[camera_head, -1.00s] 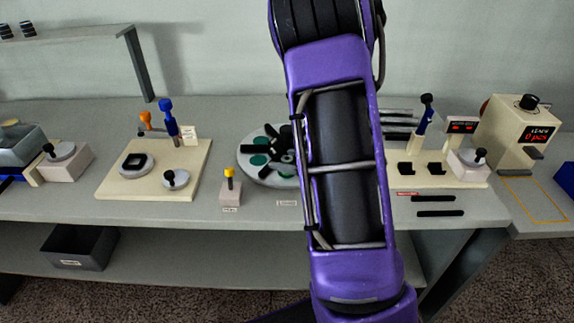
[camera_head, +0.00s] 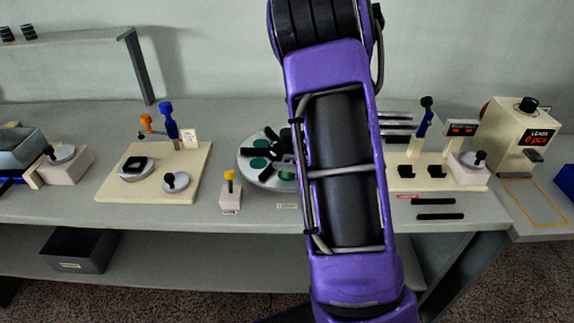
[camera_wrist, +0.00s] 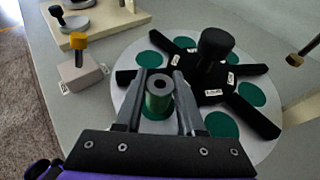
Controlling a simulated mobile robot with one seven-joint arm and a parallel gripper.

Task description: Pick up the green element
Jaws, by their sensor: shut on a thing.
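The green element (camera_wrist: 158,104) is a short upright cylinder with a grey top that has a dark hole in it. In the wrist view it stands between the two fingers of my gripper (camera_wrist: 158,84), which is shut on it. It is over the near-left part of a round grey plate (camera_wrist: 122,103) with dark green round spots. I cannot tell whether its base touches the plate. In the head view my purple arm hides my gripper and part of the plate (camera_head: 243,168).
A black spoked piece with a central knob (camera_wrist: 214,46) sits on the plate, its spokes close to my fingers. A small block with a yellow-topped post (camera_head: 230,190) stands left of the plate. A cream board (camera_head: 120,188) lies farther left; a lead-counting machine (camera_head: 512,138) stands right.

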